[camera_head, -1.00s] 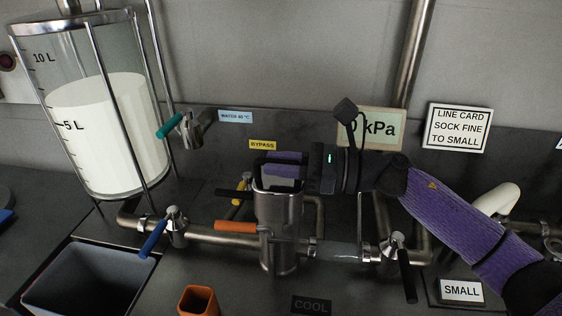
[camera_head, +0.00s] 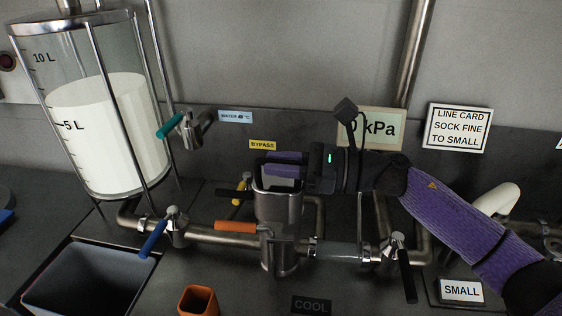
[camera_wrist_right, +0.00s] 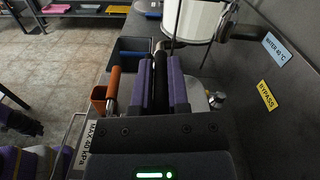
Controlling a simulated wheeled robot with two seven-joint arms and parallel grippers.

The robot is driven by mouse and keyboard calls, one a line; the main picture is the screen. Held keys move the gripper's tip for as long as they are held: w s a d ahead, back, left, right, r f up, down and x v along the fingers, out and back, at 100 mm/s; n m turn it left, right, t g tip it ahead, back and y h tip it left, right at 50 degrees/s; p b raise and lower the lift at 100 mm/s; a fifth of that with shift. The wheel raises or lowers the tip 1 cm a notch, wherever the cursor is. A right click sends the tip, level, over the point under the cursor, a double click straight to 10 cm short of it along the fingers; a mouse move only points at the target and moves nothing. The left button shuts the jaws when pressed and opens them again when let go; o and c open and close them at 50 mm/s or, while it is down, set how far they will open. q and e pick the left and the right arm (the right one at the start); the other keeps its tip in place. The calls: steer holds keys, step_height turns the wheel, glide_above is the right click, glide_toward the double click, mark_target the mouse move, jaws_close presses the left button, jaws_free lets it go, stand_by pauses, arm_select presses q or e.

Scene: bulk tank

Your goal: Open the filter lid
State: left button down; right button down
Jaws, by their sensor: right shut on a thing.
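The filter (camera_head: 280,210) is an upright metal housing in the pipe line, left of centre in the head view. My right gripper (camera_head: 284,166) reaches in from the right, over the top of the housing. In the right wrist view its two purple fingers (camera_wrist_right: 161,85) are closed on a black bar-shaped handle (camera_wrist_right: 160,72). The fingers and gripper body hide much of the lid, so I cannot tell how far it is open. What looks like part of my left arm and gripper (camera_wrist_right: 22,122) shows at the left edge of the wrist view; its jaws are unclear.
Close around the filter are an orange handle (camera_head: 235,223), a yellow handle (camera_head: 241,185), a blue handle (camera_head: 153,238) and a black handle (camera_head: 406,275). An orange cup (camera_head: 199,301) and a grey bin (camera_head: 84,277) stand in front. The clear tank (camera_head: 105,130) is left.

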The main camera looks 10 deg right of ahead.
steer(key=shift+w, duration=0.1)
steer(key=shift+w+d+r+m, duration=0.2)
steer(key=shift+w+r+m, duration=0.25)
steer(key=shift+w+m, duration=0.15)
steer(key=shift+w+d+r+m, duration=0.2)
steer(key=shift+w+r+m, duration=0.05)
steer(key=shift+w+m, duration=0.3)
steer(key=shift+w+d+r+m, duration=0.15)
steer(key=shift+w+r+m, duration=0.05)
steer(key=shift+w+m, duration=0.35)
steer(key=shift+w+d+r+m+b, duration=0.1)
steer(key=shift+w+d+m+b, duration=0.1)
steer(key=shift+w+m+b, duration=0.3)
steer(key=shift+w+d+r+m+b, duration=0.1)
steer(key=shift+w+d+m+b, duration=0.1)
steer(key=shift+w+m, duration=0.5)
steer(key=shift+w+d+r+m+b, duration=0.1)
steer(key=shift+w+d+m+b, duration=0.1)
steer(key=shift+w+m+b, duration=0.3)
steer(key=shift+w, duration=0.1)
